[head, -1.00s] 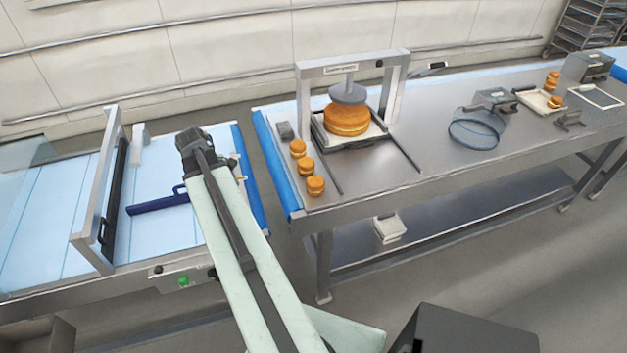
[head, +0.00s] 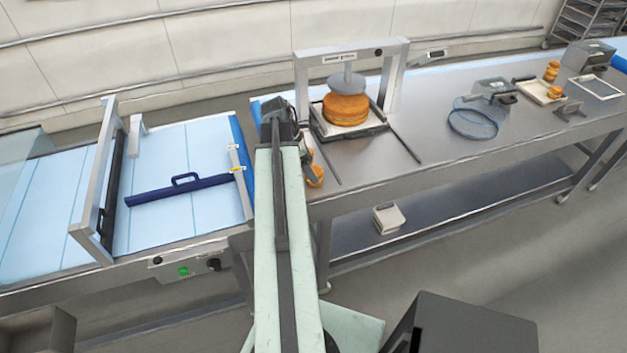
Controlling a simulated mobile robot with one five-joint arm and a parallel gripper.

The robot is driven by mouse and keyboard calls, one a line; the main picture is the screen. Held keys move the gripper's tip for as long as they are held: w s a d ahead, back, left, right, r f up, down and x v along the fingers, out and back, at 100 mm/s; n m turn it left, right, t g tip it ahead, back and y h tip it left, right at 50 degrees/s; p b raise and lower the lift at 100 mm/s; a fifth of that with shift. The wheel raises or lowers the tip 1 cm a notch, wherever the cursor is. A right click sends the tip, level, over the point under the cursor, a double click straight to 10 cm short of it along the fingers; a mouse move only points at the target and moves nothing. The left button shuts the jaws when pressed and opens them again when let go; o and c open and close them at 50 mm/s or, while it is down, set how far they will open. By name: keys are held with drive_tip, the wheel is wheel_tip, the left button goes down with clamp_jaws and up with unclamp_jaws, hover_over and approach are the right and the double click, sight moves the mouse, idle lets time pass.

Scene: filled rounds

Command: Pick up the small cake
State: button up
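Small orange-brown cakes stand at the left end of the steel table. The nearest small cake (head: 315,175) shows just right of my arm, partly covered by it. Another small cake (head: 308,154) is mostly hidden behind my gripper, and the rest of that row is out of sight. A large cake (head: 346,108) sits on a tray under the press. More small cakes (head: 551,71) stand far right on the table. My gripper (head: 280,118) is over the table's left end, seen from behind; its fingers are hidden.
The press frame (head: 300,88) stands behind the row, with a rail running forward from its tray. At left, a conveyor (head: 165,165) carries a blue handled bar (head: 180,189) and an upright frame (head: 97,185).

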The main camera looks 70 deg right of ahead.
sight(318, 170)
drive_tip(key=b+x, duration=0.3)
drive_tip(key=x, duration=0.1)
drive_tip(key=shift+d+f, duration=0.1)
drive_tip(key=shift+f, duration=0.2)
drive_tip(key=shift+s+r, duration=0.1)
drive_tip(key=shift+r, duration=0.1)
drive_tip(key=c, duration=0.9)
drive_tip(key=shift+c, duration=0.2)
